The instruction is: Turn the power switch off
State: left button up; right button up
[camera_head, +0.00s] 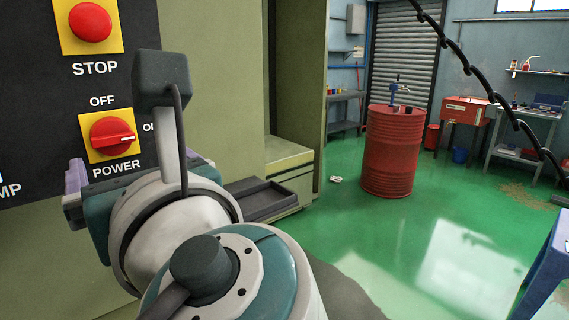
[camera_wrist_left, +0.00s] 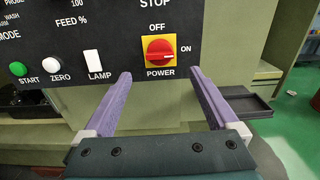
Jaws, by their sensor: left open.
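The power switch (camera_head: 112,136) is a red rotary knob on a yellow plate, on the black control panel. Its handle lies level, with a white mark pointing right toward ON; OFF is printed above it and POWER below. It also shows in the left wrist view (camera_wrist_left: 160,50), just beyond and between the fingertips. My left gripper (camera_wrist_left: 160,76) is open, its two purple fingers spread on either side of the POWER label, with nothing between them. In the head view, my left gripper (camera_head: 75,178) is mostly hidden behind its wrist. My right gripper is not in view.
A red STOP button (camera_head: 90,22) sits above the switch. START (camera_wrist_left: 18,69), ZERO (camera_wrist_left: 56,69) and LAMP (camera_wrist_left: 92,58) controls are to its left. A dark tray (camera_head: 262,200) sits right of the arm. A red barrel (camera_head: 390,150) stands farther back on open green floor.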

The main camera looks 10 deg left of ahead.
aim_at(114, 137)
pick_arm(q)
jog(key=x, duration=0.3)
jog(key=p+x, duration=0.1)
jog(key=x, duration=0.2)
jog(key=p+x, duration=0.1)
jog(key=x, duration=0.2)
jog(key=shift+r, duration=0.3)
jog(key=shift+w+a+f, duration=0.1)
jog(key=shift+w+a, duration=0.15)
jog(key=shift+a, duration=0.1)
jog(key=c, duration=1.3)
jog(key=shift+c, duration=0.2)
